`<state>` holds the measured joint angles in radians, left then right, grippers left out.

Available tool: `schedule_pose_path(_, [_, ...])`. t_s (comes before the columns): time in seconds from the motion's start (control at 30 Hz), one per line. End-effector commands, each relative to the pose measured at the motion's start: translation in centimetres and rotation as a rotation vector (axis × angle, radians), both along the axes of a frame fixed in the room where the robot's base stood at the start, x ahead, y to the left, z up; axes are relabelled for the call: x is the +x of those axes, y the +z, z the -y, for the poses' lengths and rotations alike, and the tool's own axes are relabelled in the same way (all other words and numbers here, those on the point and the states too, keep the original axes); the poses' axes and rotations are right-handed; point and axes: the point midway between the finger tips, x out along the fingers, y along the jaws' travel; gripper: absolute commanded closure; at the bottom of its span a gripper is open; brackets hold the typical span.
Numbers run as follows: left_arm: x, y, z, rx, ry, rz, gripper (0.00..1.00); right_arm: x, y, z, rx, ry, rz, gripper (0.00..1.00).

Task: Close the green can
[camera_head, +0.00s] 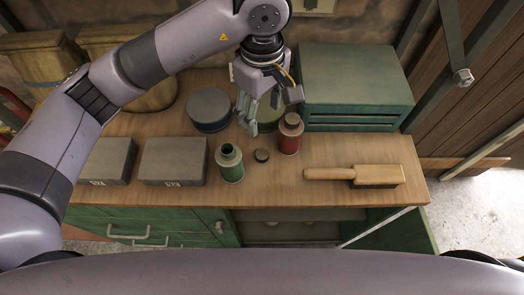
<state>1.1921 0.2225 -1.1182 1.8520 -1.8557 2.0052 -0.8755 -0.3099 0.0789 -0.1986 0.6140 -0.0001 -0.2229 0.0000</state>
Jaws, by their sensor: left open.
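The green can (230,164) stands upright on the workbench with its dark mouth open at the top. A small dark round cap (262,155) lies on the bench just to its right. My left gripper (262,113) is open, above and behind the can and cap, pointing down. I see nothing between its fingers, and it is apart from the can and the cap. My right gripper is not visible.
A red can (290,136) with its cap on stands right of the small cap. Two grey blocks (173,162) lie left. A green toolbox (355,85) and a round dark-lidded tin (209,108) stand behind.

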Motion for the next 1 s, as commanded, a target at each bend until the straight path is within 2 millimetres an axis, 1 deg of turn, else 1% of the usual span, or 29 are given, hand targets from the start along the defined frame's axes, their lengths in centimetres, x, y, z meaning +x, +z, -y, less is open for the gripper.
schedule_pose_path(0.07, [0.0, -0.4, 0.0, 0.000, 0.000, -0.003, 0.47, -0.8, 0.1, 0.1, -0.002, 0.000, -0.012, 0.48])
schedule_pose_path(0.17, [-0.1, -1.6, 0.0, 0.001, 0.001, -0.006, 0.47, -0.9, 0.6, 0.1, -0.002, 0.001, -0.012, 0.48])
schedule_pose_path(0.27, [-0.1, -3.7, 0.0, 0.001, 0.001, -0.008, 0.47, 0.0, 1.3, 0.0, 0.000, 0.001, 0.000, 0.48])
schedule_pose_path(0.43, [-0.1, -7.4, 0.0, 0.001, 0.003, -0.008, 0.47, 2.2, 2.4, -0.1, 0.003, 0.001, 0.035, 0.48])
schedule_pose_path(0.5, [-0.1, -8.8, -0.1, 0.002, 0.001, -0.006, 0.47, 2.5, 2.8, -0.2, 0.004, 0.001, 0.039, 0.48])
schedule_pose_path(0.6, [-0.1, -10.3, 0.0, 0.000, 0.001, -0.006, 0.47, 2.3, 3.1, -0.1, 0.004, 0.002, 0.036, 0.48])
schedule_pose_path(0.77, [0.0, -11.5, 0.0, -0.001, 0.001, -0.002, 0.47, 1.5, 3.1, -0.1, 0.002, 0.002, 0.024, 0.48])
schedule_pose_path(0.9, [0.0, -11.7, 0.0, -0.001, 0.000, -0.001, 0.47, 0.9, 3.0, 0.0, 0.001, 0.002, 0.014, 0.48])
schedule_pose_path(1.0, [0.0, -11.7, 0.0, -0.001, 0.000, -0.001, 0.47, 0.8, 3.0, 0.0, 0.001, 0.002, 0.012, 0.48])
